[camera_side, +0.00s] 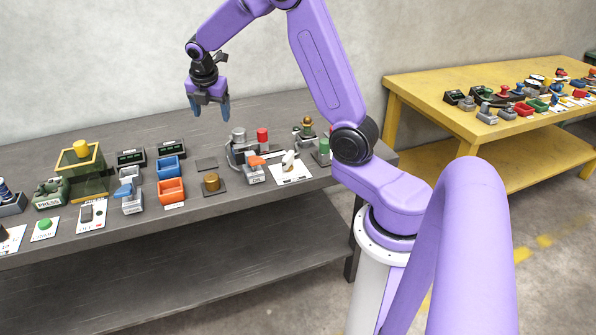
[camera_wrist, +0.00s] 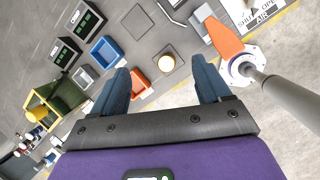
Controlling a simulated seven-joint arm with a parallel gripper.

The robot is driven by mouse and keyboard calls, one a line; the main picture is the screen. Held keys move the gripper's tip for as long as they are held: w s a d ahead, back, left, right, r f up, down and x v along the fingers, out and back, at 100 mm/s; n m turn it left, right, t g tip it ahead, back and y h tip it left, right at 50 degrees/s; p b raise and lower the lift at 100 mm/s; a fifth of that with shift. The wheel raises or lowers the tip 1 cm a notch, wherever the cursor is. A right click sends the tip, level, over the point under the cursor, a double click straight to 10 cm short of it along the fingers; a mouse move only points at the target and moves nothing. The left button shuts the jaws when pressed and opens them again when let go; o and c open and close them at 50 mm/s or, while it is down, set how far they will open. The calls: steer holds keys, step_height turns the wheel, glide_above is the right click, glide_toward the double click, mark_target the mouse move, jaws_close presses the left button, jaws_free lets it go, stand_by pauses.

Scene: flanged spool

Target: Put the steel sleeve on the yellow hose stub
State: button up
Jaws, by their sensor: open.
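My gripper (camera_side: 209,108) is open and empty, pointing down above the grey bench. In the wrist view its blue fingers stand apart, with a brass-coloured cylinder (camera_wrist: 166,63) showing between them, below. That cylinder (camera_side: 211,183) stands on a dark square pad. A grey metallic cylinder (camera_side: 239,135), possibly the steel sleeve, stands at the back beside a red cylinder (camera_side: 262,135); I cannot tell for sure. A yellow cylinder (camera_side: 82,147), possibly the yellow hose stub, sits upright at the top of a yellow-framed green box (camera_side: 97,162) on the left. My gripper touches none of these.
A blue tray (camera_side: 168,168) and an orange tray (camera_side: 171,191) lie left of the brass cylinder. An orange-handled valve (camera_side: 256,161) stands right of it. An empty dark pad (camera_side: 206,163) lies behind. Two black display boxes (camera_side: 131,157) stand farther back. A yellow table (camera_side: 430,88) is separate.

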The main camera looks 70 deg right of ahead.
steer(key=s+a+r+m+y, duration=0.2)
steer(key=s+a+m, duration=0.2)
steer(key=s+a, duration=1.2)
steer(key=s+a+m+g, duration=0.1)
steer(key=s+a+m, duration=0.1)
steer(key=s, duration=0.8)
steer(key=s+a+f+m+g+y, duration=0.1)
steer(key=s+a+m, duration=0.1)
steer(key=s, duration=0.8)
steer(key=shift+s+a, duration=0.25)
steer(key=shift+a, duration=0.1)
